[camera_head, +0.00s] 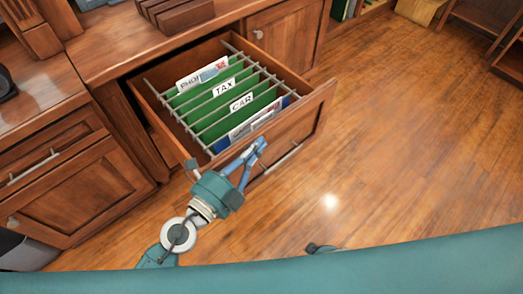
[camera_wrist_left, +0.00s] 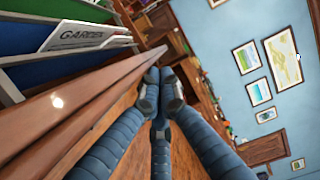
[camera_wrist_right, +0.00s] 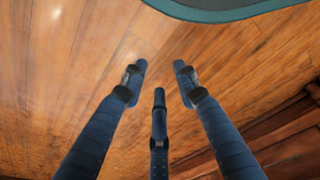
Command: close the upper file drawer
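The upper file drawer (camera_head: 312,112) is pulled well out of the wooden cabinet and holds hanging green files with labels such as TAX and CAR. Its bar handle (camera_head: 284,157) is on the front face. My left gripper (camera_head: 259,146) is at the drawer's front, left of the handle; contact is unclear. In the left wrist view its fingertips (camera_wrist_left: 160,88) are together, with nothing seen between them, beside the drawer's front panel (camera_wrist_left: 60,105). My right gripper (camera_wrist_right: 158,85) is open and empty above the floor; only a small part shows in the head view (camera_head: 318,248).
Another closed cabinet (camera_head: 65,180) stands to the left. A wooden organizer (camera_head: 178,12) sits on the desk top above the drawer. The wood floor (camera_head: 410,130) to the right is clear. Bookcases (camera_head: 490,25) stand at the far right.

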